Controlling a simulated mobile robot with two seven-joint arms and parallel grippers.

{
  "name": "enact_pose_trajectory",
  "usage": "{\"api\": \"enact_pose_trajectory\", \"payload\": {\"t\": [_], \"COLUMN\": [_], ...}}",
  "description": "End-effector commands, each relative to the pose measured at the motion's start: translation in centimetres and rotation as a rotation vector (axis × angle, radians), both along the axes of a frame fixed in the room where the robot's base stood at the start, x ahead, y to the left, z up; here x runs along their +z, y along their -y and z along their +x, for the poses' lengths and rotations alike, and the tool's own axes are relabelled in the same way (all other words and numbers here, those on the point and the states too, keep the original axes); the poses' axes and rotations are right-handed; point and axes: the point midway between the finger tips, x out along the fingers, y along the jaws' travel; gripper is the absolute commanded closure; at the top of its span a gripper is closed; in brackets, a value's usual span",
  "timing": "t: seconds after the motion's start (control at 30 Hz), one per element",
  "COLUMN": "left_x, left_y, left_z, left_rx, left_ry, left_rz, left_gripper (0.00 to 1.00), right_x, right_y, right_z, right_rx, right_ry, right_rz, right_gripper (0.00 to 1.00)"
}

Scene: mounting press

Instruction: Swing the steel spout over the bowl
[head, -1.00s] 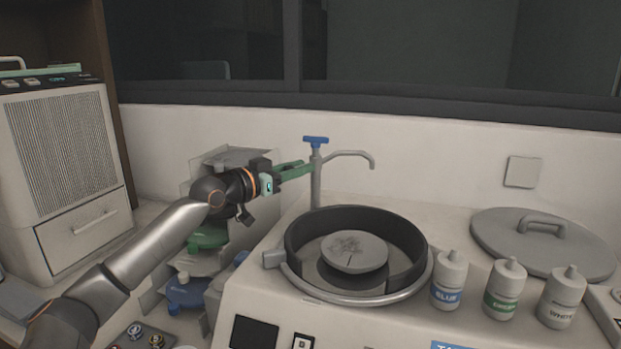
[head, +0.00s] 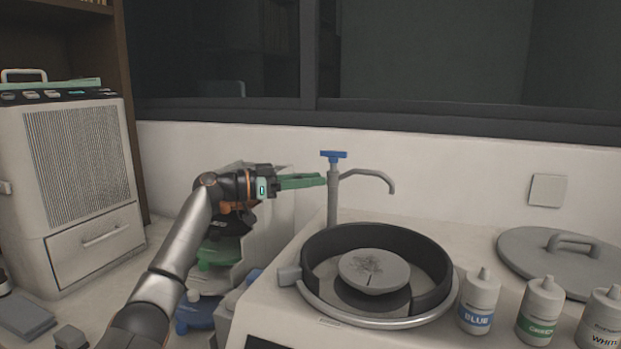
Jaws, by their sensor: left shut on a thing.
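The steel spout (head: 368,174) curves right from the top of an upright post with a blue cap. Its tip points down and shows above the back rim of the bowl; I cannot tell how far behind it lies. The black-rimmed bowl (head: 437,257) is open and has a grey scratched disc inside. My left gripper (head: 322,181) reaches in from the left with green fingers, shut on the spout's upright part just below the blue cap. The fingertips are partly hidden at the post. My right gripper is not in view.
Blue (head: 479,301), green (head: 540,312) and white (head: 602,322) bottles stand right of the bowl. A grey lid (head: 520,250) lies behind them. A beige cabinet (head: 85,185) with a drawer stands at left. The wall is close behind the spout.

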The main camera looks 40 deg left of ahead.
Motion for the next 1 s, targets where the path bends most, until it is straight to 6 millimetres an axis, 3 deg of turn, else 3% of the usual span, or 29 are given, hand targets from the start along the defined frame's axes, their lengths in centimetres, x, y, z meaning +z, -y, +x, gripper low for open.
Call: {"api": "enact_pose_trajectory", "payload": {"t": [0.73,0.77,0.97,1.0], "left_x": [-0.18,-0.18,-0.13,-0.12], "left_y": [-0.08,-0.06,-0.07,-0.07], "left_z": [0.09,0.10,0.09,0.09], "left_rx": [-0.065,-0.065,-0.065,-0.065], "left_ry": [-0.004,-0.004,-0.004,-0.004], "left_rz": [0.003,0.003,0.002,0.002], "left_gripper": [1.00,0.67,0.45,0.45], "right_x": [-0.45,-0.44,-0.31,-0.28], "right_y": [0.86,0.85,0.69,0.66], "right_z": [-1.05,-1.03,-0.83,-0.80], "right_rx": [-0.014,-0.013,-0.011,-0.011], "right_ry": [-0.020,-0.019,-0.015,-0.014], "right_rz": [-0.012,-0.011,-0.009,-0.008], "right_gripper": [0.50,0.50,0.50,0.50]}}
